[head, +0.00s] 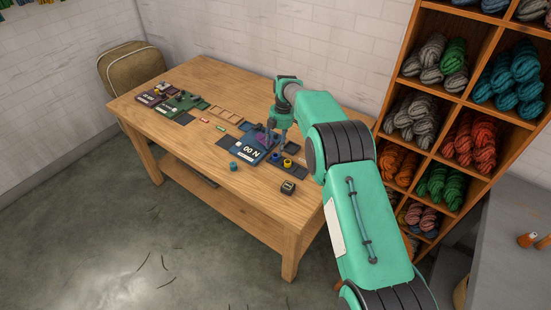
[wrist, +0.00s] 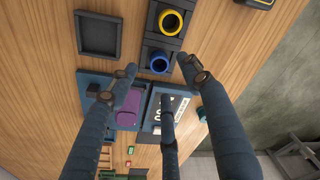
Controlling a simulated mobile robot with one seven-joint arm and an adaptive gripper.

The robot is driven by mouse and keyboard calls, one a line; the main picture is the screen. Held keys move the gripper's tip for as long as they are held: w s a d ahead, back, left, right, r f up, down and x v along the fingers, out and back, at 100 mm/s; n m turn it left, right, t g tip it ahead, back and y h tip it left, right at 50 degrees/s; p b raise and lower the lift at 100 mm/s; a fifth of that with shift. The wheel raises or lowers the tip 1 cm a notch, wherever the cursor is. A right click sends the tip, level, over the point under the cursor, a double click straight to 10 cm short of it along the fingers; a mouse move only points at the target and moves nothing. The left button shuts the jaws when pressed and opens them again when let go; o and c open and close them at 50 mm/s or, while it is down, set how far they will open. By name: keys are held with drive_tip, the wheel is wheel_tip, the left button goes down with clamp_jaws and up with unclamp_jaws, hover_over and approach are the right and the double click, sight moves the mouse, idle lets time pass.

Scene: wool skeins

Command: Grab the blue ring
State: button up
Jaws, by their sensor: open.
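The blue ring (wrist: 159,64) sits in a square dark holder in the wrist view, just beyond my fingertips. It also shows in the head view (head: 275,157), close to my gripper. My gripper (wrist: 160,76) is open, with three dark blue fingers spread apart and nothing between them. In the head view my gripper (head: 278,143) points down over the table, just above the dark trays. The fingers look apart from the ring, and their exact height above it is hard to tell.
A yellow ring (wrist: 171,20) sits in the adjoining holder. An empty dark square tray (wrist: 100,35) lies beside them. A blue tray holds a purple piece (wrist: 128,105), next to a lettered panel (head: 252,151). A small teal piece (head: 233,166) lies near the table's front edge.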

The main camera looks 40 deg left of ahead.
drive_tip(key=shift+s+a+f+b, duration=0.1)
drive_tip(key=shift+f+b, duration=0.3)
drive_tip(key=shift+f, duration=0.85)
drive_tip(key=shift+s+a+f+b, duration=0.1)
drive_tip(key=shift+f+b, duration=0.3)
drive_tip(key=shift+f, duration=0.85)
drive_tip(key=shift+c, duration=0.5)
drive_tip(key=c, duration=0.7)
